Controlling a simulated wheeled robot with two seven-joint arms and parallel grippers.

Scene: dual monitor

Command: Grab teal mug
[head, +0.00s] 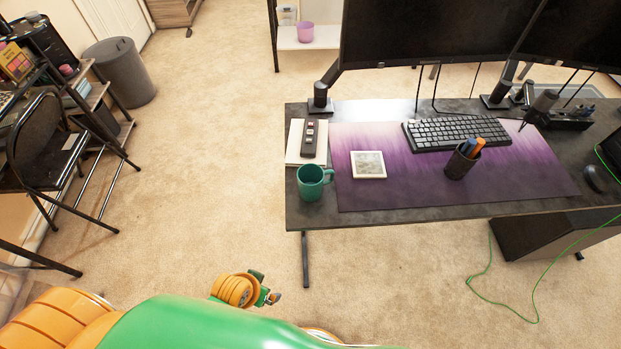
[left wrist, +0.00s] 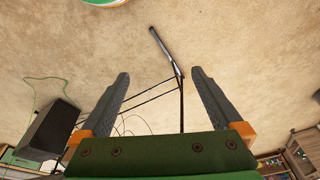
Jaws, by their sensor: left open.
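The teal mug (head: 311,184) stands upright on the front left corner of the dark desk (head: 400,216), its handle pointing right. It is not visible in the left wrist view. My left gripper (left wrist: 161,74) is open, with nothing between its two grey fingers and carpet beyond them. In the head view the end of my left arm (head: 240,290) shows low over the floor, in front of and left of the desk, well apart from the mug. My right gripper is not in view.
Near the mug lie a white pad with a remote (head: 309,139), a white coaster (head: 368,164) and a purple mat (head: 480,190). A pen cup (head: 462,161) and keyboard (head: 455,132) are farther right. A desk leg (head: 305,260) stands below.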

